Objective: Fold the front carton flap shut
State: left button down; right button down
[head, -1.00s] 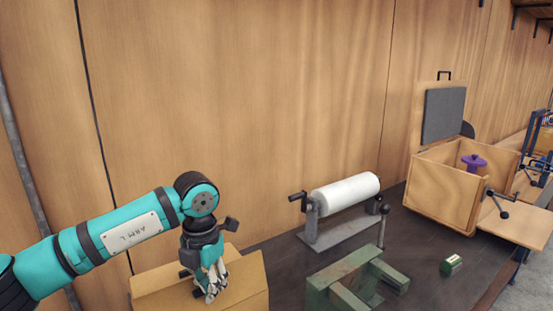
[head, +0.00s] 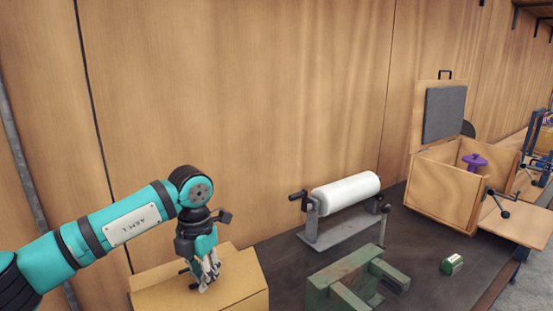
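The tan cardboard carton (head: 245,285) stands at the bottom of the head view, on the left end of the dark bench, and is cut off by the lower picture edge. A raised flap edge shows at its back. The front flap cannot be made out clearly. My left gripper (head: 209,283) points down over the middle of the carton, its fingers in front of the carton's top. The fingers are close together, but whether they are shut or touch the carton is unclear. I see nothing held in them. My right gripper is out of view.
A green metal fixture (head: 340,280) stands right of the carton. Behind it is a white roll on a stand (head: 345,193). A small green block (head: 452,264) and an open wooden box (head: 440,190) with a purple object are farther right. A wooden wall runs behind.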

aim_at(207, 297)
pick_arm(q)
notch_tip(207, 297, up, 8)
jog(key=p, duration=0.4)
dwell(0.7)
